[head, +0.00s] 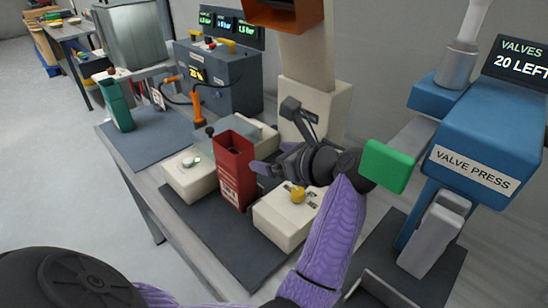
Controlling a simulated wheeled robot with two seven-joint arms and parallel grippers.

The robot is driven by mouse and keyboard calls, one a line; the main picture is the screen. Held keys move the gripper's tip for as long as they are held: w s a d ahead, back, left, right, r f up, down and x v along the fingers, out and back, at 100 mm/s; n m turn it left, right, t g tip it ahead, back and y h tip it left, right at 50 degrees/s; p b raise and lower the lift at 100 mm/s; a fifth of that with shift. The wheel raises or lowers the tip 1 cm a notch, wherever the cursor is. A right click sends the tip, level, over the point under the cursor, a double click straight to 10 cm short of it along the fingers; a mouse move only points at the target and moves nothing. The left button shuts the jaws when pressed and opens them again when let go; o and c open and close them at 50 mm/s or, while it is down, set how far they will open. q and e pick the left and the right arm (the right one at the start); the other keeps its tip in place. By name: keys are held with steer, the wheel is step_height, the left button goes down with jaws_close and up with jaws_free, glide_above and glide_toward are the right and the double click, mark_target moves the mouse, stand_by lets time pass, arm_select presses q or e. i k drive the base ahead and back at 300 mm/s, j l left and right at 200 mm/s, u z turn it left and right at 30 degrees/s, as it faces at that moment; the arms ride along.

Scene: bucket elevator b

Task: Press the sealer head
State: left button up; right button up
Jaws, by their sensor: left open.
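A red open-topped bag (234,172) stands upright between two cream blocks, which look like the sealer. The left cream block (187,180) has a small pale disc on top. The right cream block (285,215) has a yellow knob (298,194) and a label too small to read. A grey bar with a black knob (210,132) shows behind the bag; I cannot tell which part is the sealer head. My left gripper (266,166) is open, pointing left above the right block, near the bag's right side. It hides part of the sealer. My right gripper is not in view.
A blue valve press (487,140) with a green block (388,165) stands close on the right. A cream column (315,105) rises behind my gripper. A grey console (220,85) stands at the back. A green bag (119,105) stands on the left mat (150,140).

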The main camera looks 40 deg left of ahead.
mark_target(305, 35)
steer(key=u, duration=1.25)
steer(key=k, duration=0.5)
